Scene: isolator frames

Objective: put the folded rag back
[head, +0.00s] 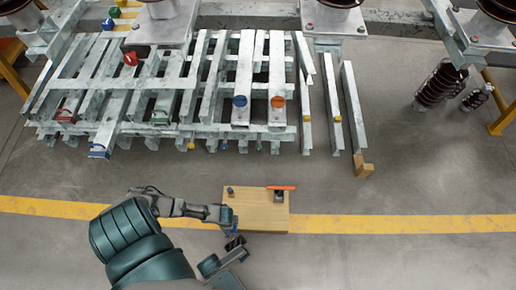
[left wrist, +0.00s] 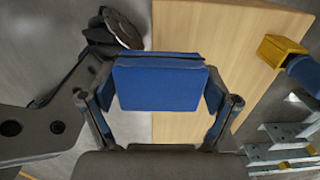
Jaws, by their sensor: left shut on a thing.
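The folded rag is a flat blue block (left wrist: 158,86) in the middle of the left wrist view. My left gripper (left wrist: 160,100) is shut on it, with one finger at each side. In the head view my left gripper (head: 235,243) is at the front left edge of a wooden table (head: 250,215), and only a little dark blue shows there. I cannot tell whether the rag touches the tabletop. The table also shows in the left wrist view (left wrist: 235,40), behind and to the right of the rag.
On the table are an orange tool (head: 281,187), a small dark object (head: 279,196) and a small blue and yellow item (head: 230,190). The middle of the tabletop is bare. Racks of grey steel beams (head: 190,90) stand beyond. Open floor (head: 430,190) lies to the right.

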